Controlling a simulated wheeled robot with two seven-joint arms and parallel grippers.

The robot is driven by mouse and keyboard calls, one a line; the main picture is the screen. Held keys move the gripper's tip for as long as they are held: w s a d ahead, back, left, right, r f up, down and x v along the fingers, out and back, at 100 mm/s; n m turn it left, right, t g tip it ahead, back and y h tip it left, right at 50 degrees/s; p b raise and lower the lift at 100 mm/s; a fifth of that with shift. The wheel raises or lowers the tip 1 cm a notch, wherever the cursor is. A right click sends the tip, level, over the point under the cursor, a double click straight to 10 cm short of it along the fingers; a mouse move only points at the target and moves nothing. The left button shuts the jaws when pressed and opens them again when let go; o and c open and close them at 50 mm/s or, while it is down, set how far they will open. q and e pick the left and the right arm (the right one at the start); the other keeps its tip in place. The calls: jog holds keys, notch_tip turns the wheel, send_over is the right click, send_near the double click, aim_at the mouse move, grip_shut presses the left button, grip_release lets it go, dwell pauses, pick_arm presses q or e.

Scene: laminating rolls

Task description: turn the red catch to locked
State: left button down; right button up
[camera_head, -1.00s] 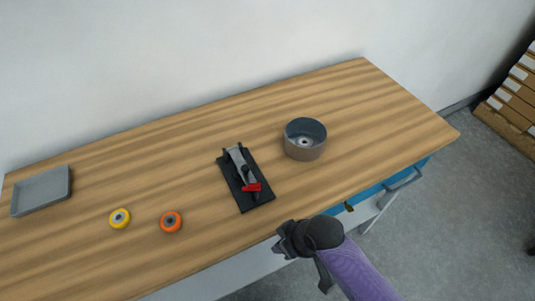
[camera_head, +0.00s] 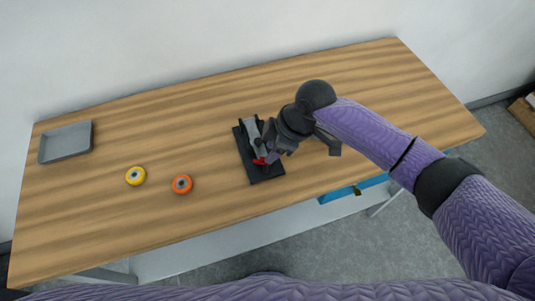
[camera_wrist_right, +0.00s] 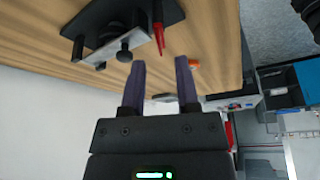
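The red catch (camera_head: 260,161) sits at the front end of a black base plate (camera_head: 268,173) with a grey metal bar, in the middle of the table. The catch also shows in the wrist view as a thin red piece (camera_wrist_right: 158,38) beside the plate. My right gripper (camera_head: 273,151) is just right of the catch and partly overlaps the fixture in the head view. In the wrist view its two fingers (camera_wrist_right: 160,85) stand apart with nothing between them, and the catch lies beyond their tips. I cannot tell whether they touch it. My left gripper is not in view.
A yellow roll (camera_head: 135,176) and an orange roll (camera_head: 182,184) lie left of the fixture on the wooden table (camera_head: 200,120). A grey tray (camera_head: 66,142) is at the far left. My right arm covers the table right of the fixture. The back strip is clear.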

aim_at(262, 160)
jog(key=x, duration=0.3)
jog(key=shift+a+f+b, duration=0.1)
jog(key=shift+f+b, duration=0.1)
jog(key=shift+b, duration=0.1)
grip_shut()
